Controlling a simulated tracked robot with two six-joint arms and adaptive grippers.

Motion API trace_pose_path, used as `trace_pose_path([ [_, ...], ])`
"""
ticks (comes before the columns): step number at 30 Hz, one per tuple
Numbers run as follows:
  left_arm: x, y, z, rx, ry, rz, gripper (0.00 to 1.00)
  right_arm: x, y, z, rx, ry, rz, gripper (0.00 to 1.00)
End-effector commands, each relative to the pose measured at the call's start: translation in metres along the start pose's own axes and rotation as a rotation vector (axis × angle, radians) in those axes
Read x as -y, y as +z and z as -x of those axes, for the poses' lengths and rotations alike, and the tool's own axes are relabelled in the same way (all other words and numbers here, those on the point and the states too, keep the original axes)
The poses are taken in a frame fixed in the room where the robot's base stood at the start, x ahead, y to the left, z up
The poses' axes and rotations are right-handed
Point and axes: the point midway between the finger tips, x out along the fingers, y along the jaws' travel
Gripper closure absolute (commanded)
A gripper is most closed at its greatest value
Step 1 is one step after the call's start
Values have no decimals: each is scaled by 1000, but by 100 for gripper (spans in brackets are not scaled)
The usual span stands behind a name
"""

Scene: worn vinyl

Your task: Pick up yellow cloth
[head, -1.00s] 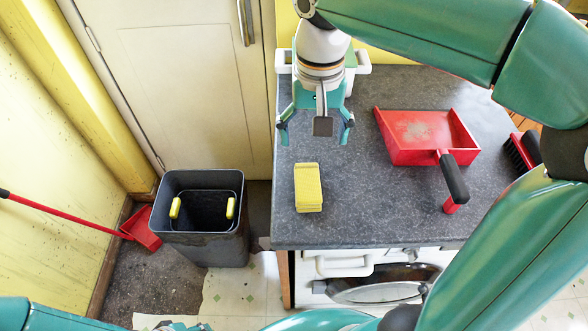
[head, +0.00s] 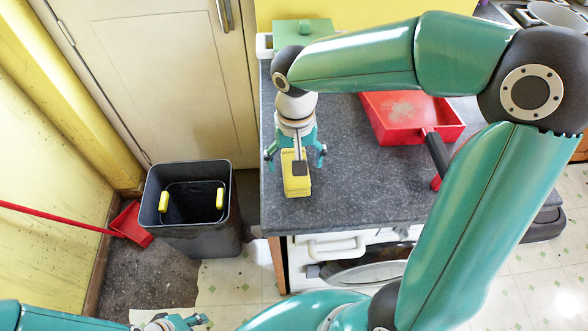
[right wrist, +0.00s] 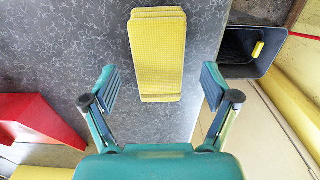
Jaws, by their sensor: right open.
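The yellow cloth (head: 297,185) is a folded, flat-stacked block on the dark speckled counter, near its left front part. My right gripper (head: 296,158) is over its back end in the head view and hides part of it. In the right wrist view the cloth (right wrist: 158,55) lies ahead of the open fingers of my right gripper (right wrist: 160,90), lined up between them, with its near end at fingertip level in the picture. The fingers are apart from it at both sides. My left gripper (head: 175,323) shows only partly at the bottom edge; its jaws are unclear.
A green-lidded white box (head: 300,38) stands at the back. A grey bin (head: 190,235) with yellow handles stands on the floor left of the counter.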

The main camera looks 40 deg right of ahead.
Motion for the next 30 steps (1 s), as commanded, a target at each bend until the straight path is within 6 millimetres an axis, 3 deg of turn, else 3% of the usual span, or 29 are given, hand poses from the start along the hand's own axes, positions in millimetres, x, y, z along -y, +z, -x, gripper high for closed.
trace_pose_path([
  [6,-1,0,3,0,0,0,60,0,-2,-26,2,1,0,14],
  [14,-1,0,2,0,0,0,60,0,-2,-29,0,0,0,14],
  [25,-1,0,2,0,0,0,60,0,-2,-29,0,0,-1,73],
  [30,-1,0,2,0,0,0,60,0,-2,-28,0,0,-1,73],
])
